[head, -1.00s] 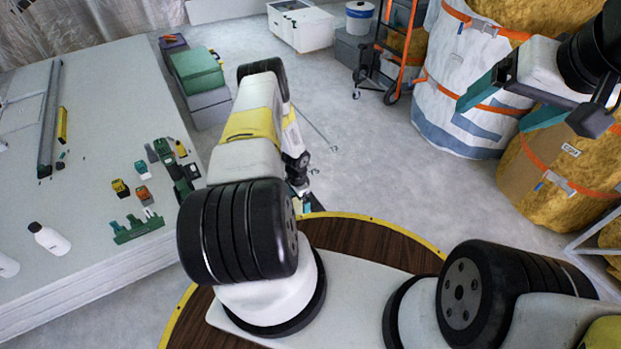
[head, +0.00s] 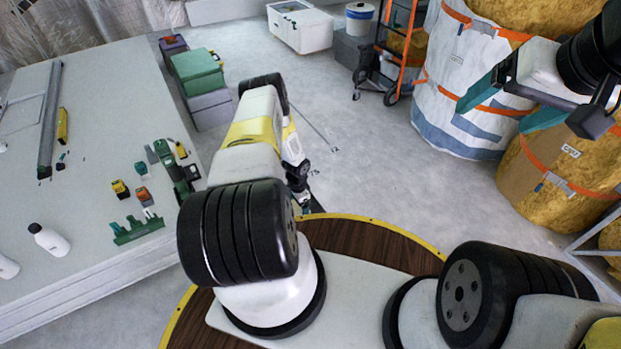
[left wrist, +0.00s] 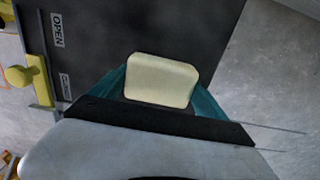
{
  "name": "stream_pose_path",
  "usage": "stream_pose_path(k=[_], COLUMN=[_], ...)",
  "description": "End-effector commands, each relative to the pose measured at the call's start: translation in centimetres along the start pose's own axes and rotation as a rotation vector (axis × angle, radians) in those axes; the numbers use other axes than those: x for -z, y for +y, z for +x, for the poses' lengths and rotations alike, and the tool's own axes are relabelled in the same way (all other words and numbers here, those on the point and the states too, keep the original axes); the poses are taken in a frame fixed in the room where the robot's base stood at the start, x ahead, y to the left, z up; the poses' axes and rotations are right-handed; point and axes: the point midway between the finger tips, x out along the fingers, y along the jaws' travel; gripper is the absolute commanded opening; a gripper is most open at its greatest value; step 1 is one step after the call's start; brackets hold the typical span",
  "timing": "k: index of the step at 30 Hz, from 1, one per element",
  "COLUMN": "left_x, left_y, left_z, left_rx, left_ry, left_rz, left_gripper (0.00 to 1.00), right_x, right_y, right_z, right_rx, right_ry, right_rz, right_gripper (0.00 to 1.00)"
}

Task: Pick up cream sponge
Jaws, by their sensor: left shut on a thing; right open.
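The cream sponge (left wrist: 162,80) is a pale block with rounded edges in the left wrist view. My left gripper (left wrist: 158,92) is shut on it, with a teal finger at each side. In the head view the left arm reaches down past the far edge of the round brown base top, and its fingers and the sponge are hidden or too small to make out. My right gripper (head: 512,104) is open and empty at the upper right, with its teal fingers apart, in front of the strapped sacks.
A dark grey surface (left wrist: 130,30) with an "OPEN" label and yellow fittings lies behind the sponge. A pale worktable (head: 95,100) with tools and bottles stands at left. An orange hand truck (head: 400,45) and strapped sacks (head: 470,75) stand at right. The middle floor is clear.

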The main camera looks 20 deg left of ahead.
Motion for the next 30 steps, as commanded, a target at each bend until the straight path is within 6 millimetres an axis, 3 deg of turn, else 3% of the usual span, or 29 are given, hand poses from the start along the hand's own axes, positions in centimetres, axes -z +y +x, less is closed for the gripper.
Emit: stream_pose_path(k=[5, 11, 24, 30], left_x=[0.0, 0.1, -10.2, -13.8], left_y=[-0.1, -0.1, -0.3, -0.3], left_z=[-0.9, -3.4, -4.5, -4.8], left_rx=[0.001, 0.002, -0.001, -0.001], left_ry=[0.0, 0.002, -0.002, 0.0], left_rz=[0.001, 0.001, -0.003, -0.002], left_gripper=[0.47, 0.47, 0.47, 0.47], right_x=[0.0, 0.0, 0.0, 0.0], right_y=[0.0, 0.0, 0.0, 0.0], right_z=[0.0, 0.0, 0.0, 0.0], right_rx=[0.0, 0.0, 0.0, 0.0], right_ry=[0.0, 0.0, 0.0, 0.0], right_rz=[0.0, 0.0, 0.0, 0.0], right_gripper=[0.86, 0.86, 0.86, 0.86])
